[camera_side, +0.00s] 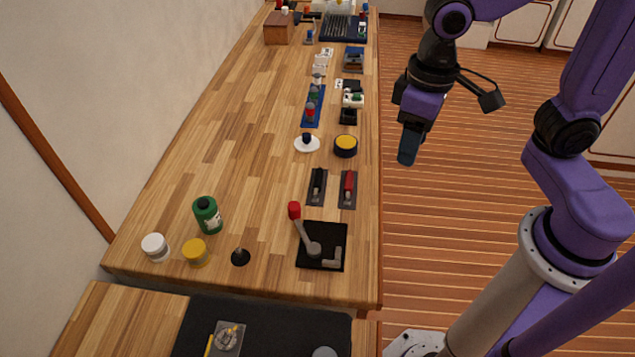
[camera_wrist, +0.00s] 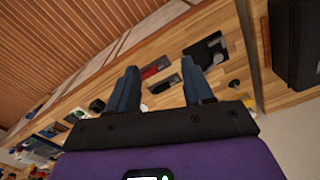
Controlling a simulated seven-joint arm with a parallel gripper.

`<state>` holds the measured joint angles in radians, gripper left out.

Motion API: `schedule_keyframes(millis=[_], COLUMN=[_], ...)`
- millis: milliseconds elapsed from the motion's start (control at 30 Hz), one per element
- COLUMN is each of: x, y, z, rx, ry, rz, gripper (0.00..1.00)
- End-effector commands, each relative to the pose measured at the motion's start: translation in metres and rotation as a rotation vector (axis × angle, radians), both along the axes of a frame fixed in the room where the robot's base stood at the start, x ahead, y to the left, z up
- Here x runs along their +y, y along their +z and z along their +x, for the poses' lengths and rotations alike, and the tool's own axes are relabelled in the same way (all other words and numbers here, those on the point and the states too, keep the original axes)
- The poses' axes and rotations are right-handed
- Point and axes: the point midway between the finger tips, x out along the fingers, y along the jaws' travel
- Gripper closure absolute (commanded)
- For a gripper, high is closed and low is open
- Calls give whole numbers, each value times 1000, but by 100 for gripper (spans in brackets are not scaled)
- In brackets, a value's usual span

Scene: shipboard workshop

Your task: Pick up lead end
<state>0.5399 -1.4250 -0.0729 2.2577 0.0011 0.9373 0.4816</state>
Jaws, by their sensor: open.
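Two small pieces lie on dark plates near the bench's right edge: a red one (camera_side: 349,184) and a black one (camera_side: 318,182). They may be lead ends, but they are too small to be sure. In the wrist view the red piece (camera_wrist: 155,68) and the black piece (camera_wrist: 163,84) show between and beyond my fingers. My gripper (camera_side: 408,148) hangs past the bench's right edge, over the floor, apart from both pieces. In the wrist view its two fingers (camera_wrist: 160,88) are spread, with nothing between them.
A red-knobbed lever on a black base (camera_side: 336,237) stands nearer the front. A round yellow-topped tin (camera_side: 345,146) and a white dish (camera_side: 307,144) lie behind the plates. The bench's middle left is clear.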

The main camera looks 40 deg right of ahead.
Motion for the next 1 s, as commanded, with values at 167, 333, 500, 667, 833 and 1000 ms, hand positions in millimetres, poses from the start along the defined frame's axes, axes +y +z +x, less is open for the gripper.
schedule_keyframes(millis=[167,333,500,667,833,1000], x=[24,42,55,62,64,64], y=[-1,-4,-9,-15,-19,-28], z=[45,85,124,153,169,173], rx=[7,11,15,18,20,21], ry=[-280,-548,-816,-1029,-1158,-1191], rz=[-3,-5,-6,-7,-8,-10], gripper=[49,49,49,49,49,49])
